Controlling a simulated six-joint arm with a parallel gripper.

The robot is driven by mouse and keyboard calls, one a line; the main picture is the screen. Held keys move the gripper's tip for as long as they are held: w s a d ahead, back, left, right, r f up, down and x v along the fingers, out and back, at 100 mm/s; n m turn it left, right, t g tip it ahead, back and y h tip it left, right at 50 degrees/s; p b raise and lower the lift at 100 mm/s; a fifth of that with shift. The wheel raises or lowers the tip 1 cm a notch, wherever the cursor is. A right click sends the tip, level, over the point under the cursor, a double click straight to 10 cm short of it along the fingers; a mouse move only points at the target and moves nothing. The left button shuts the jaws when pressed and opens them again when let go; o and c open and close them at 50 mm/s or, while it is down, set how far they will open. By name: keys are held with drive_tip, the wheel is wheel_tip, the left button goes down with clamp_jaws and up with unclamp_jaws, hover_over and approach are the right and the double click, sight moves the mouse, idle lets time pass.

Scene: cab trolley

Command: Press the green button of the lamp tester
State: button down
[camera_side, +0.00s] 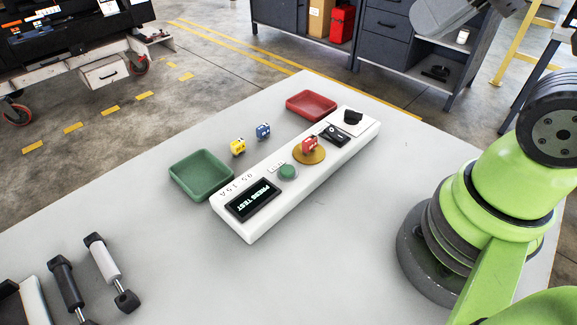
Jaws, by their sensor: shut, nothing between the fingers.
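The lamp tester (259,217) is a long white box lying diagonally across the middle of the grey table. Its green button (288,172) is round, sits in a pale ring on the top face, and is uncovered. Beside it, a lit display (254,201) reads "PRESS TEST", upside down in this view. On the button's other side, a small red block (309,145) rests on a round yellow-orange disc (312,156). My gripper is not in view, so its place relative to the button cannot be seen.
A yellow block (238,147) and a blue block (263,131) stand behind the tester. A green tray (191,186) and a red tray (326,104) are empty. Dark and white cylindrical parts (103,259) lie front left. The table is clear in front of the tester.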

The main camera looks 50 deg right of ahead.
idle(0.9)
drive_tip(key=m+g+y, duration=0.3)
drive_tip(key=m+y, duration=0.3)
drive_tip(key=m, duration=2.2)
hover_over(287, 167)
wheel_tip(287, 167, down, 16)
drive_tip(key=shift+d, duration=0.1)
drive_tip(key=shift+f, duration=4.3)
drive_tip(key=shift+f, duration=0.15)
drive_tip(key=shift+f, duration=0.25)
